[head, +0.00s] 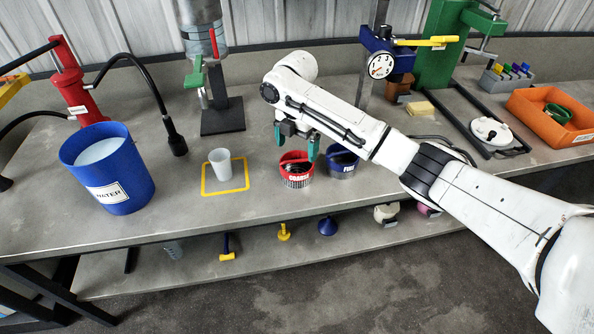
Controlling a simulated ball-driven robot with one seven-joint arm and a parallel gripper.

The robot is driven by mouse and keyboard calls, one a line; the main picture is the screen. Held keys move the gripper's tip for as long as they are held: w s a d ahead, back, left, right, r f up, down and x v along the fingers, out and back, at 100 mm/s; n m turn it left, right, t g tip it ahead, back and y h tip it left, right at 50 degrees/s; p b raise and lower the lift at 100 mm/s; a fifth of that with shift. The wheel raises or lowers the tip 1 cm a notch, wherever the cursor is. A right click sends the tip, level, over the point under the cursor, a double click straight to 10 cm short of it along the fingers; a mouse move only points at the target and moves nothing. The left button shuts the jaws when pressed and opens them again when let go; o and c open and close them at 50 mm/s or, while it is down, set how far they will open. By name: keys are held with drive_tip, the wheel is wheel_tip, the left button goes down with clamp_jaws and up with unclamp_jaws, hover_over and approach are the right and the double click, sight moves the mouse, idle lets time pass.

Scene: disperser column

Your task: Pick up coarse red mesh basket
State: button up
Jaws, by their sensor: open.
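The coarse red mesh basket (297,177) stands upright on the grey bench, with a pale label on its front and a raised red handle. My gripper (297,145) is at the basket, its teal fingers apart, one towards the left and one towards the right of the handle. From this view I cannot tell whether a finger touches the basket. The gripper is open, and part of the basket's rim is hidden behind the fingers.
A blue basket (342,162) stands close on the right, partly behind my arm. A white cup (220,165) stands in a yellow square outline (207,191) to the left. A large blue water bucket (121,192) is further left. The bench front edge is near.

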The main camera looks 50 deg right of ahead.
sight(297, 160)
drive_tip(key=shift+d+f+p, duration=0.1)
drive_tip(key=shift+f+p, duration=0.25)
drive_tip(key=shift+f, duration=2.25)
drive_tip(key=c, duration=1.4)
drive_tip(key=shift+r, duration=0.1)
